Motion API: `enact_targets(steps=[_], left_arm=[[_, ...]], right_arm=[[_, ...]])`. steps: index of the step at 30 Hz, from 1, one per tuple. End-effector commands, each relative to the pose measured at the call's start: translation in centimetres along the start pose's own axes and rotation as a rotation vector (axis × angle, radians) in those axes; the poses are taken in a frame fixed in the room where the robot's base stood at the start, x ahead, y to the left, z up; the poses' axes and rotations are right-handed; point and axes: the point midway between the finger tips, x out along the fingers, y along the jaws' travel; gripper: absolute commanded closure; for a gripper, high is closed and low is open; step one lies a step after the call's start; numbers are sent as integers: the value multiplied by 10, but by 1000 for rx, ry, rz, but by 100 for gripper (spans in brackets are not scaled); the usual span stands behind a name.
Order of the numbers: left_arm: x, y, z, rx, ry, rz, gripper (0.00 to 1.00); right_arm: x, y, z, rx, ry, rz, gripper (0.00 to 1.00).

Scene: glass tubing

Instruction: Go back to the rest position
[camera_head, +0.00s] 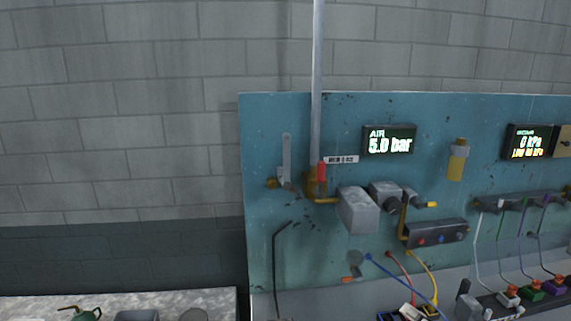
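Neither of my grippers shows in the head view, and no part of my arms can be made out. A blue-green panel (270,130) stands against the wall and fills the right half of the view. It carries a display (389,141) reading "AIR 5.0 bar" and a second display (532,142) at the right. A vertical metal pipe (318,80) comes down to a brass fitting with a red part (322,172). A grey lever (287,155) stands upright to its left.
Grey boxy units (358,211) and a dark block with coloured buttons (436,234) sit on the panel. Coloured tubes hang below, at the right. A bench (220,297) at the lower left bears a green can (88,314). The wall at the left is bare.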

Motion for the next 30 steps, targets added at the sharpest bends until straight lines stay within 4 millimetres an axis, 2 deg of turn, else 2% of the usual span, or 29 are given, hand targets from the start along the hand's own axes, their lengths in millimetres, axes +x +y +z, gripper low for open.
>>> enact_targets(steps=[1,5,9,12,18,23,24,30], left_arm=[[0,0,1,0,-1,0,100],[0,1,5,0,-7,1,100],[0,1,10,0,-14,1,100],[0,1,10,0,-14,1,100],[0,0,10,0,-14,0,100],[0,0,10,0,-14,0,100],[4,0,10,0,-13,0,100],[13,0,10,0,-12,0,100]], right_arm=[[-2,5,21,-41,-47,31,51],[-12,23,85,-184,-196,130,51],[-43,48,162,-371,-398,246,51],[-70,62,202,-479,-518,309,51],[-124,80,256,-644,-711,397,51],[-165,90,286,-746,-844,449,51],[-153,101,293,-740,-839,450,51],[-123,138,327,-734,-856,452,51]])
